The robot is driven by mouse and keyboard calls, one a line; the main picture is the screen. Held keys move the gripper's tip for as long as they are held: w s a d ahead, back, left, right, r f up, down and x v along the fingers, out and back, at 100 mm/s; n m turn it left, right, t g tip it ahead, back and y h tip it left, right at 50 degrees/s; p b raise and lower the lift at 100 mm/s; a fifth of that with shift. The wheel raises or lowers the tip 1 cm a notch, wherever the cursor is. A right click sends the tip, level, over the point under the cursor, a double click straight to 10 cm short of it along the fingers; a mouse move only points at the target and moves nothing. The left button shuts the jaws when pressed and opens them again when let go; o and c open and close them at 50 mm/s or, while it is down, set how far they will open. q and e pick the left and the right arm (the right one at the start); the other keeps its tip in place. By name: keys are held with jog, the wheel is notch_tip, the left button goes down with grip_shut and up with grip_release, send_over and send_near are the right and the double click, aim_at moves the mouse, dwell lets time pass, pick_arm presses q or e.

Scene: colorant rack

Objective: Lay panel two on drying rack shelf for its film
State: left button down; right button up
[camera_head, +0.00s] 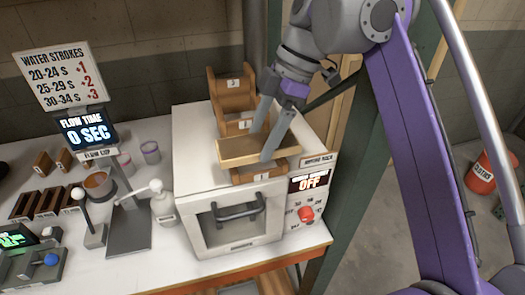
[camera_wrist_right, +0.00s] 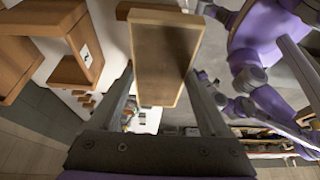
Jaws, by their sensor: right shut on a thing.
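My right gripper (camera_head: 263,143) is shut on a flat light-wood panel (camera_head: 235,149), with one finger on each long side. The panel also shows in the right wrist view (camera_wrist_right: 160,50), where its broad face is plain and no number shows. In the head view it lies roughly level above or against the front wooden shelf (camera_head: 258,173) of the drying rack; I cannot tell whether they touch. Farther back on the rack are more brown wooden shelves (camera_head: 232,88) with small number labels. My left gripper is not in view.
The shelves stand on a white cabinet (camera_head: 196,184) with a front handle. Its "OFF" display (camera_head: 313,181) and red knob (camera_head: 306,214) are at the right. A flow cup stand (camera_head: 128,230), a white bottle (camera_head: 163,208) and dark wood blocks (camera_head: 48,201) stand left. A green post is close right.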

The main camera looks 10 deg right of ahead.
notch_tip(320, 180, down, 3)
jog(key=shift+r+b, duration=0.1)
jog(key=shift+b, duration=0.25)
jog(key=shift+s, duration=0.1)
jog(key=shift+f, duration=0.3)
jog(key=o, duration=1.4)
jog(key=shift+r, duration=0.1)
jog(key=shift+p+v, duration=1.4)
jog(key=shift+v, duration=2.45)
jog(key=shift+a, duration=0.1)
